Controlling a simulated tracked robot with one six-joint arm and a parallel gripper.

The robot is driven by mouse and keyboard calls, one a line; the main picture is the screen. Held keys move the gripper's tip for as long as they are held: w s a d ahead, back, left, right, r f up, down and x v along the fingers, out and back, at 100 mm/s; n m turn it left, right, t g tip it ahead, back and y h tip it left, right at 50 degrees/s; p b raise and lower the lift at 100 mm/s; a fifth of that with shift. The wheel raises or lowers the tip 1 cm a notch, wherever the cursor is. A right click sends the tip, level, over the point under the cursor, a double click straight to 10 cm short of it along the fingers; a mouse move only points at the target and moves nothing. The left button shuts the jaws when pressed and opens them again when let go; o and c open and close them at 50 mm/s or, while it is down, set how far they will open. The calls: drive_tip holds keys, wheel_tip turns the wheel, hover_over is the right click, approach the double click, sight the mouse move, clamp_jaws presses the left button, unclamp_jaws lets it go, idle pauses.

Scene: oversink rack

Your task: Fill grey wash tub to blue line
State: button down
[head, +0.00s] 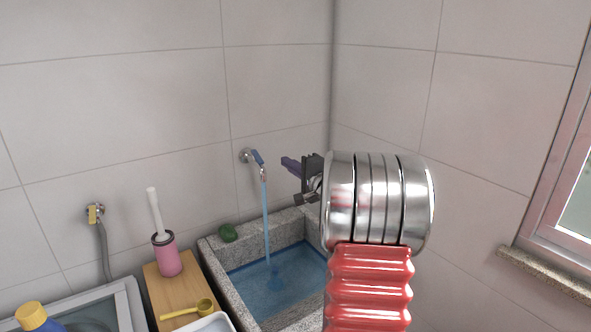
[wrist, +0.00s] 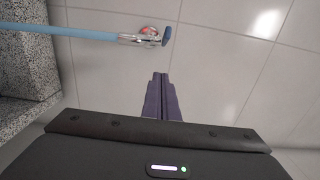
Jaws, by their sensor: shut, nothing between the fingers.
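The grey speckled stone wash tub (head: 215,262) stands in the corner with blue water (head: 285,285) in it. A blue line (head: 262,256) runs along its inner wall, close to the water surface; I cannot tell whether they meet exactly. The wall tap (head: 247,156) has a blue lever (head: 257,158), and a stream (head: 266,215) falls from it into the tub. The tap (wrist: 143,38), its lever (wrist: 167,36) and the stream (wrist: 60,32) also show in the wrist view. My gripper (head: 288,163) is shut and empty, right of the tap and apart from it; its purple fingers (wrist: 160,85) touch together.
A green lump (head: 228,232) sits on the tub's rim. Left of the tub, a wooden board (head: 180,290) holds a pink brush holder (head: 167,255) and a yellow scoop (head: 190,311). A window sill (head: 548,273) is at right.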

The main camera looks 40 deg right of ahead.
sight(257, 157)
drive_tip(key=shift+w+a, duration=0.8)
drive_tip(key=shift+w, duration=0.35)
drive_tip(key=shift+w+a, duration=0.8)
drive_tip(key=shift+w, duration=0.35)
drive_tip(key=shift+a, duration=0.2)
